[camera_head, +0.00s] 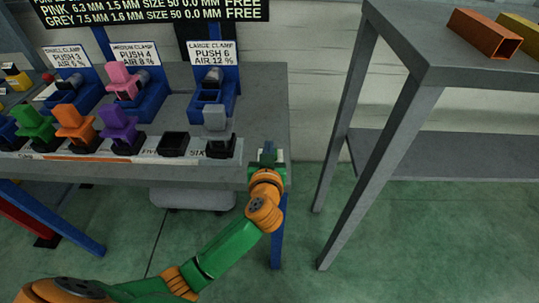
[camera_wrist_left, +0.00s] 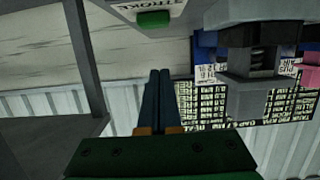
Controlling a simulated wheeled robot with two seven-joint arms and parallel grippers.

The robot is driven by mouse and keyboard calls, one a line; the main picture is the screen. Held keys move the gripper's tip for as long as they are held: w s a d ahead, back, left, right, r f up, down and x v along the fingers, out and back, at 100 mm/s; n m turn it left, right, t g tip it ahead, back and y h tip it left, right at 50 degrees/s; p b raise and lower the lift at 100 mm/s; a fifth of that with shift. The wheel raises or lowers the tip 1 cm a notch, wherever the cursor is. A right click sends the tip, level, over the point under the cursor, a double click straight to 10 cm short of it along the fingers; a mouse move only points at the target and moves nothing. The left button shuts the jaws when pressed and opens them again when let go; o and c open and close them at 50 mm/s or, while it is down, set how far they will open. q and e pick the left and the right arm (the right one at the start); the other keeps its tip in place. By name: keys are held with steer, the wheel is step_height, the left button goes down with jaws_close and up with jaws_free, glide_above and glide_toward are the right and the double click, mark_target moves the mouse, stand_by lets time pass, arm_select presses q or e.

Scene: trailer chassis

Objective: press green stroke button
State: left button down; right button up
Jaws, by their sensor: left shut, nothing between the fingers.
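The green stroke button (camera_wrist_left: 153,19) shows at the top of the left wrist view, on a pale box with a label reading "STROKE". My left gripper (camera_wrist_left: 158,75) points up in that view with its two dark fingers together and nothing between them. The fingertips appear just below the button in the picture; I cannot tell whether they touch it. In the head view my left gripper (camera_head: 268,150) is at the right front corner of the grey workbench (camera_head: 262,100), and it largely hides the button there. My right gripper is not in view.
Blue clamps, including the large clamp (camera_head: 212,92), stand on the bench. Coloured blocks, including a purple one (camera_head: 119,122), line its front edge. A grey table (camera_head: 445,60) on the right carries an orange tube (camera_head: 484,33). Green floor lies open between bench and table.

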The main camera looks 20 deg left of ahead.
arm_select(q)
steer(key=shift+x, duration=1.1)
step_height(320, 180, down, 3)
steer(key=shift+w+f+b, duration=0.1)
steer(key=shift+b, duration=0.7)
steer(key=shift+f, duration=0.45)
